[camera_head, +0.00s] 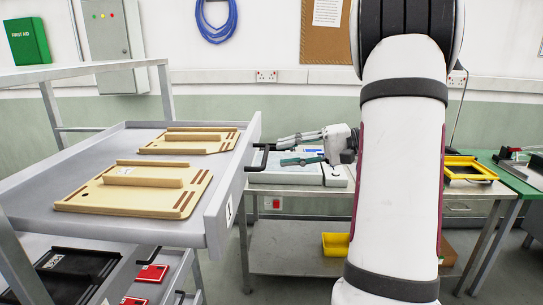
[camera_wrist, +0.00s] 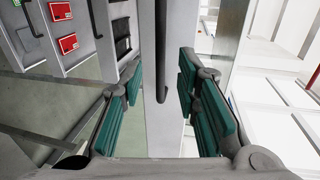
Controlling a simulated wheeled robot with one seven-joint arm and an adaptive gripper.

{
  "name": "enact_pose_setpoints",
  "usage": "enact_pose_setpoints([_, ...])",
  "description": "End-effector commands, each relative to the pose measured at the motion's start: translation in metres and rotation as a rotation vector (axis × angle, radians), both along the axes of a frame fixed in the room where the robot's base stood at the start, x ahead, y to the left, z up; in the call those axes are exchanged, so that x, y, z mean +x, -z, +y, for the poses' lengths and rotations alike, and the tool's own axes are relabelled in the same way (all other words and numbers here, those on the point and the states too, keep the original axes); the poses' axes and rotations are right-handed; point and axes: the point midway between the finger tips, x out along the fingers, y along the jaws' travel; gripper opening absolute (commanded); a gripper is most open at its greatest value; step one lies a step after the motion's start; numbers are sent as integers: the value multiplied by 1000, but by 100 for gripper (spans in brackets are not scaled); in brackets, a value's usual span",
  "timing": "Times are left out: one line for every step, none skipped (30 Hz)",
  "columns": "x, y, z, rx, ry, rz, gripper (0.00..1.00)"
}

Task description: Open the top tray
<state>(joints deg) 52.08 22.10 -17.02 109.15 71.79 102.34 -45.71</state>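The top tray (camera_head: 227,178) is a grey drawer on a rack at the left of the head view. Its front stands out to the right, past the rack posts and the lower trays' fronts. Its black handle (camera_head: 262,158) is on that front and also shows as a dark bar in the wrist view (camera_wrist: 161,45). My gripper (camera_head: 282,151) is just right of the handle, pointing at the tray. In the wrist view my gripper (camera_wrist: 159,70) is open, with teal pads on either side of the bar's end and gaps on both sides. It holds nothing.
Wooden boards (camera_head: 135,190) lie in the tray. Lower trays hold red boxes (camera_head: 152,273) and a black item (camera_head: 78,268). A workbench (camera_head: 290,189) with a white box stands behind my gripper. A yellow frame (camera_head: 468,170) sits on the bench further right.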

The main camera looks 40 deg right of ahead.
Motion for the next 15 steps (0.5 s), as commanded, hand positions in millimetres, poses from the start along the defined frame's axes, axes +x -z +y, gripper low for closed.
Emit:
enact_pose_setpoints([-8, -2, -9, -1, 5, -1, 29])
enact_pose_setpoints([-12, -3, -13, -1, 4, 0, 29])
enact_pose_setpoints([-17, -4, -18, -1, 4, 1, 29])
enact_pose_setpoints([-21, -5, -21, 0, 3, 1, 29])
enact_pose_setpoints([-24, -6, -24, 0, 3, 1, 29])
enact_pose_setpoints([-29, -7, -28, 0, 3, 0, 29])
enact_pose_setpoints([-31, -8, -31, 0, 2, 0, 29])
enact_pose_setpoints([-34, -9, -33, 0, 2, 0, 29])
enact_pose_setpoints([-36, -9, -35, 0, 1, 1, 29])
enact_pose_setpoints([-38, -10, -37, 0, 1, 1, 29])
enact_pose_setpoints([-40, -11, -38, 1, 0, 1, 29])
enact_pose_setpoints([-41, -11, -39, 1, 0, 1, 29])
enact_pose_setpoints([-42, -11, -40, 1, 0, 1, 29])
enact_pose_setpoints([-42, -11, -40, 1, -1, 1, 29])
enact_pose_setpoints([-43, -11, -41, 1, -1, 1, 29])
